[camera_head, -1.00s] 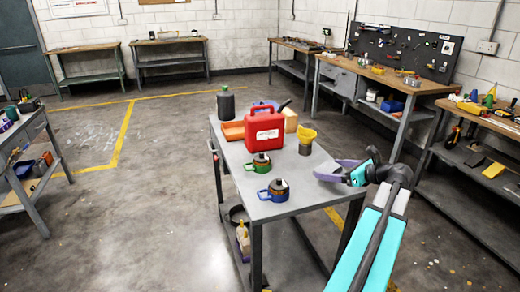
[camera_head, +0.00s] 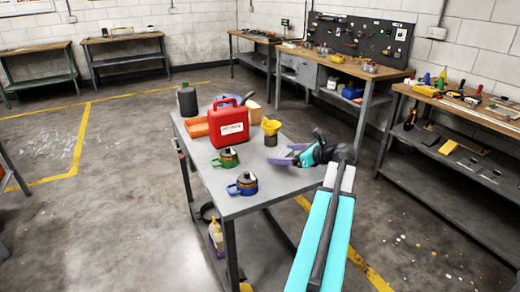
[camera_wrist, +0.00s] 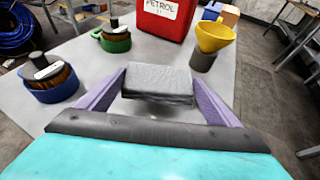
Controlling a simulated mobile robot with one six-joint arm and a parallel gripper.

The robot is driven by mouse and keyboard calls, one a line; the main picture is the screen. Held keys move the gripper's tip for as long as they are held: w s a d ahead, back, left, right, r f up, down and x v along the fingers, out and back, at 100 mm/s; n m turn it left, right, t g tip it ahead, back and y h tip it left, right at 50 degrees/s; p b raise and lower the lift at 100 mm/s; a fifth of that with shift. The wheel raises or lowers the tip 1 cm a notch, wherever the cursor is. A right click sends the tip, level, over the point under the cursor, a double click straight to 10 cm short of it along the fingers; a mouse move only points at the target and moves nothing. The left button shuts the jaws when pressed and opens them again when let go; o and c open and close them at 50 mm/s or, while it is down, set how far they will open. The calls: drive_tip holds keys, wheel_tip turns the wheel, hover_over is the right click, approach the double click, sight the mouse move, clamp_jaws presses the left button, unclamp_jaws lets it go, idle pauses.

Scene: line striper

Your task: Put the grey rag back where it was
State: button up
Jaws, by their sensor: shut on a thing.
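The grey rag (camera_wrist: 158,82) is a folded block between the two purple fingers of my gripper (camera_wrist: 160,88) in the wrist view. The fingers are shut on its two sides. In the head view my gripper (camera_head: 287,156) is at the right side of the grey cart top (camera_head: 262,182), and the rag is hard to make out there. The rag is over the cart top in the wrist view; I cannot tell whether it touches the surface.
On the cart are a red petrol can (camera_head: 229,124), a yellow funnel (camera_head: 270,127), a green-based pot (camera_head: 226,158), a blue-based pot (camera_head: 244,184), an orange box (camera_head: 196,127) and a dark bottle (camera_head: 187,99). The cart's near middle is clear. A workbench (camera_head: 470,110) stands at right.

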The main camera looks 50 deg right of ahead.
drive_tip(key=p, duration=0.1)
hover_over(261, 157)
drive_tip(key=shift+w+d, duration=0.1)
drive_tip(key=shift+w, duration=0.05)
idle(0.4)
drive_tip(key=shift+f+p, duration=0.35)
drive_tip(key=shift+f, duration=1.4)
drive_tip(key=shift+f, duration=0.15)
drive_tip(key=o, duration=0.9)
drive_tip(key=shift+r, duration=0.2)
